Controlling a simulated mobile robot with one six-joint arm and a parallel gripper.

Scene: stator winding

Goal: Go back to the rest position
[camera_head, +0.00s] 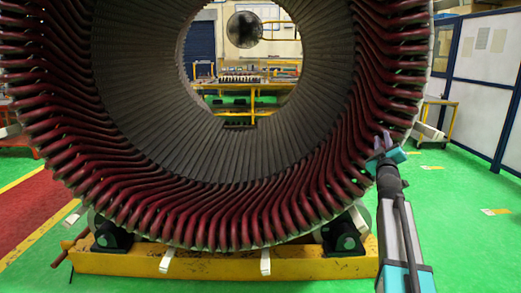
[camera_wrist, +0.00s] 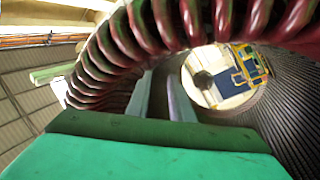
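The large stator (camera_head: 120,185) fills the head view, a dark slotted ring with dark red winding ends around its face. My gripper (camera_head: 381,142) is at the lower right part of its rim, in front of or beside the red coil ends; the exact gap cannot be told. In the wrist view, the red coil ends (camera_wrist: 120,45) arch close above my gripper (camera_wrist: 160,90). Its two pale fingers stand apart with a gap between them, and nothing shows between them.
The stator rests on a yellow base (camera_head: 210,266) with dark roller supports (camera_head: 113,237). White and blue panels (camera_head: 485,75) stand at the right. Green floor (camera_head: 455,220) is open to the right of my arm. A yellow trolley (camera_head: 440,115) stands behind.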

